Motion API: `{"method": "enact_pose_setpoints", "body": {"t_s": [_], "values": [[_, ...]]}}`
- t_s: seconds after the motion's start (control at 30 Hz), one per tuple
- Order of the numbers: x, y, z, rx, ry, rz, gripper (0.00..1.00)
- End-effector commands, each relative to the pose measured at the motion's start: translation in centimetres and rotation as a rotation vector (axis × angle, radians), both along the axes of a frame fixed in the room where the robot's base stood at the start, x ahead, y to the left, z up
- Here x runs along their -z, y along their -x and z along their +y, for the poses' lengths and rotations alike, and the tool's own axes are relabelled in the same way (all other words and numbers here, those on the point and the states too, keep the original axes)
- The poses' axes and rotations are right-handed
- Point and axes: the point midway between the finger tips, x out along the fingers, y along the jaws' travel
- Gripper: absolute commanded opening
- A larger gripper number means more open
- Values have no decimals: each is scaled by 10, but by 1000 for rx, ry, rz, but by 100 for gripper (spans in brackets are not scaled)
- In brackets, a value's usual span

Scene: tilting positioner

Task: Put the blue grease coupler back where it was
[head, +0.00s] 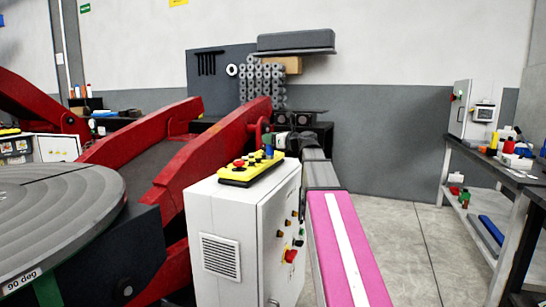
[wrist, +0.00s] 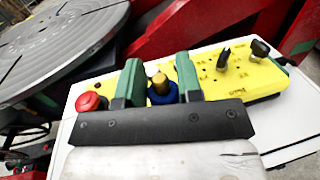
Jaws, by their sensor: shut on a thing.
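The blue grease coupler (wrist: 162,96) has a brass tip and is between the two green fingers of my gripper (wrist: 159,80) in the wrist view. The gripper is shut on it. In the head view the coupler (head: 269,151) is a small blue upright shape at my gripper (head: 271,147), over the far end of the yellow control pendant (head: 236,179). The pendant (wrist: 268,78) lies under and beyond the fingers in the wrist view. I cannot tell whether the coupler touches it. The coupler's lower part is hidden by the gripper.
The pendant lies on a white control cabinet (head: 225,215) and carries a red button (wrist: 91,101) and black switches (wrist: 260,48). The grey round table (head: 60,200) and red positioner arms (head: 165,165) stand left. A workbench (head: 500,165) is at right, with clear floor before it.

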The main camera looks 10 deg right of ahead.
Motion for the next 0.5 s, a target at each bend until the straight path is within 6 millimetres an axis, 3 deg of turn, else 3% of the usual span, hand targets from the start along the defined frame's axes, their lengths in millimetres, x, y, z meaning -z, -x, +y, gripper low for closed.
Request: {"method": "enact_pose_setpoints", "body": {"t_s": [0.03, 0.2, 0.5], "values": [[7, -12, -9, 1, -3, 3, 1], [24, -33, -27, 0, -1, 1, 1], [37, -41, -36, -1, -1, 1, 1]]}}
